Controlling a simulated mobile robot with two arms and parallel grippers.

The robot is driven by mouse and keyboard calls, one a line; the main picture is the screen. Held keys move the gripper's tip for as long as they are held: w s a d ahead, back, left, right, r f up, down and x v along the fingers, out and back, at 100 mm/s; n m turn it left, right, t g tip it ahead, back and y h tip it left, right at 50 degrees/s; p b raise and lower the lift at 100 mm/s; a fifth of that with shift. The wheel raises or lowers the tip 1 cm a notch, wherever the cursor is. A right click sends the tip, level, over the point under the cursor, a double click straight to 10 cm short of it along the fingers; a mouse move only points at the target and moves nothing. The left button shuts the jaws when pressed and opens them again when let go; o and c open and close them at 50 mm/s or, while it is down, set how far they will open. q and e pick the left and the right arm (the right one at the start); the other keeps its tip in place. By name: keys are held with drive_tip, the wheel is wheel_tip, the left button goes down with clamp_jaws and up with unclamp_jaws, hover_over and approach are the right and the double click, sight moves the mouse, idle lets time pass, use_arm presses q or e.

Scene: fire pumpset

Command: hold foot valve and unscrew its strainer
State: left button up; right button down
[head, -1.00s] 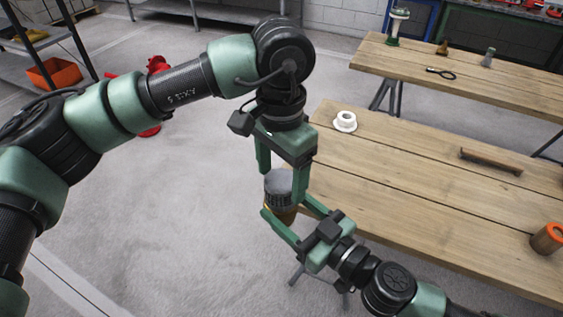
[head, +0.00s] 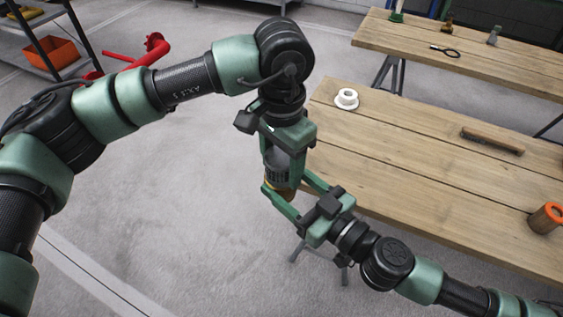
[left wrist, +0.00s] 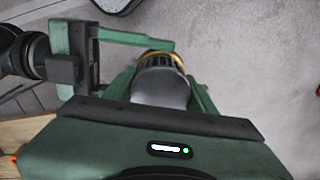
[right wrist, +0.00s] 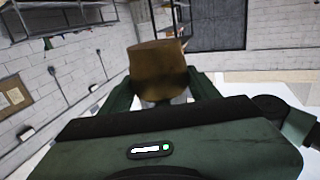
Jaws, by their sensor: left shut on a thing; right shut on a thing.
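The foot valve has a brass body (right wrist: 156,66) and a grey slotted strainer (left wrist: 160,85). It is held upright off the table's near left edge, strainer up. My left gripper (head: 283,178) comes down from above and is shut on the strainer, one finger on each side; the strainer (head: 280,168) shows between its fingers. My right gripper (head: 290,196) comes in from the lower right and is shut on the brass body below. The brass part is mostly hidden by the fingers in the head view.
A second table (head: 470,60) is behind. A red pipe piece (head: 135,58) is on the left. Floor is free below the grippers.

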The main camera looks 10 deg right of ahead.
use_arm(q)
drive_tip(key=n, duration=0.6)
drive_tip(key=shift+n, duration=0.3)
drive_tip(key=o, duration=1.5)
drive_tip(key=shift+o, duration=0.2)
